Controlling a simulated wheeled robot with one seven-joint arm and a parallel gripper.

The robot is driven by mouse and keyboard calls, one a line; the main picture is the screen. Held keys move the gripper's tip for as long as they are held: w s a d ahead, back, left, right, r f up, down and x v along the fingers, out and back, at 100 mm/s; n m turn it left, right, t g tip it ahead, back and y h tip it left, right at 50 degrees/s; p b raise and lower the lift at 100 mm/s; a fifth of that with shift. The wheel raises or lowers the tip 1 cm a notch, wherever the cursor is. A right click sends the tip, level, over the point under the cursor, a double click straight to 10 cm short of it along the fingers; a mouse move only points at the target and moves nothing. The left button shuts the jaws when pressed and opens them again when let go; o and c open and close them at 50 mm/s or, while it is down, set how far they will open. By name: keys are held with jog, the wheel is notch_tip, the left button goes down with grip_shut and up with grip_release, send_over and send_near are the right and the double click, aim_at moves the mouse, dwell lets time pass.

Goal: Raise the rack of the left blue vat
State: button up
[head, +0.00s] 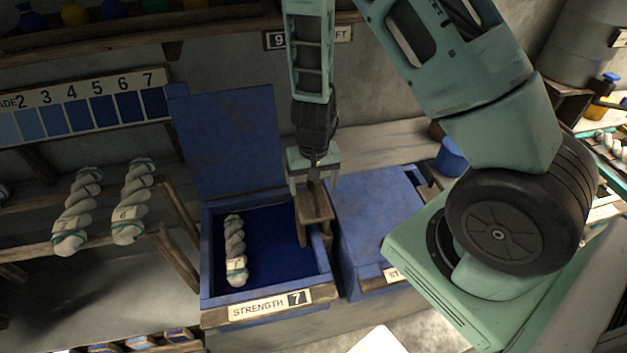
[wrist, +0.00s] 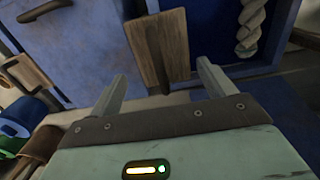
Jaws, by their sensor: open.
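The left blue vat (head: 207,255) stands open in the head view, its lid (head: 228,140) tipped up against the wall. Its front label reads STRENGTH 7. A twisted white skein (head: 235,250) with a tag lies over the dark blue inside. A wooden rack handle (head: 315,207) stands at the vat's right side; it also shows in the wrist view (wrist: 158,50). My gripper (head: 315,178) is above the handle in the head view. In the wrist view its two fingers (wrist: 163,88) are spread apart, with the handle's end between and just beyond them. I cannot tell whether they touch it.
A second blue vat (head: 375,225) with its lid down is close on the right. Tagged skeins (head: 132,205) hang on a wooden rail at left. A shade chart (head: 85,107) is on the wall. A blue pot (head: 451,158) stands behind my arm.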

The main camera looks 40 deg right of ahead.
aim_at(313, 189)
jog(key=shift+f+b, duration=1.15)
jog(key=shift+f, duration=0.55)
grip_shut()
jog(key=shift+r, duration=0.15)
notch_tip(313, 189, up, 8)
jog(key=p, duration=0.7)
jog(key=shift+r+p, duration=0.1)
jog(key=shift+p, duration=0.3)
jog(key=shift+w, duration=0.1)
